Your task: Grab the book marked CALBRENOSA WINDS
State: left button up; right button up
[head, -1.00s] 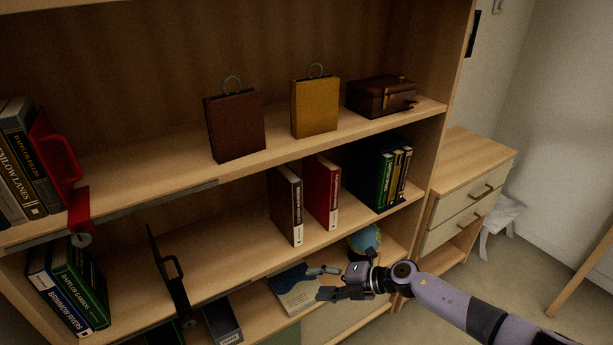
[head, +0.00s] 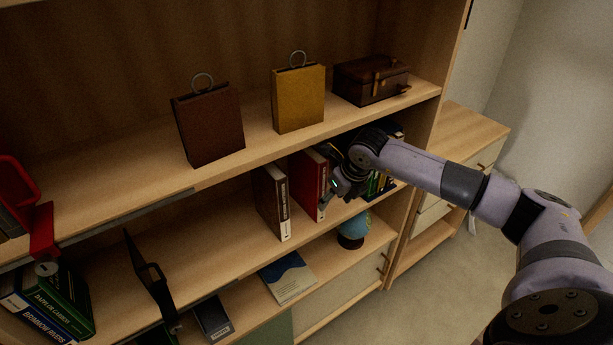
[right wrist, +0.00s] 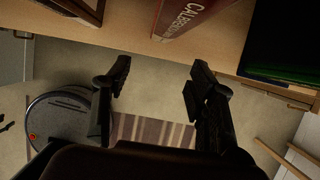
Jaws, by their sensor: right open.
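The red book (head: 306,182) stands upright on the middle shelf, just right of a brown book. In the right wrist view the red book (right wrist: 188,16) shows at the top, its spine lettering beginning "CALBRE"; the rest is cut off. My right gripper (head: 334,190) is at the front of this shelf, close to the right side of the red book's spine. In the right wrist view my right gripper (right wrist: 160,70) has its fingers spread with nothing between them, and the red book lies beyond the tips. I cannot tell whether it touches the book. My left gripper is out of view.
The brown book (head: 271,203) stands left of the red one, with a gap between. Dark books (head: 376,186) stand to the right, partly hidden by my arm. The upper shelf (head: 255,147) edge runs above. A globe (head: 352,230) and a blue-white book (head: 287,277) are below.

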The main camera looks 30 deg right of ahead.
aim_at(324, 184)
jog(key=shift+w+a+f+p, duration=0.1)
jog(key=shift+w+p, duration=0.25)
jog(key=shift+w, duration=0.55)
jog(key=shift+w+a+f+p, duration=0.15)
jog(key=shift+w+p, duration=0.2)
jog(key=shift+w, duration=0.6)
jog(key=shift+w+a+f+p, duration=0.1)
jog(key=shift+w+p, duration=0.25)
jog(key=shift+w, duration=0.55)
jog(key=shift+w+d+f, duration=0.1)
jog(key=shift+f, duration=0.05)
jog(key=shift+c, duration=0.2)
grip_shut()
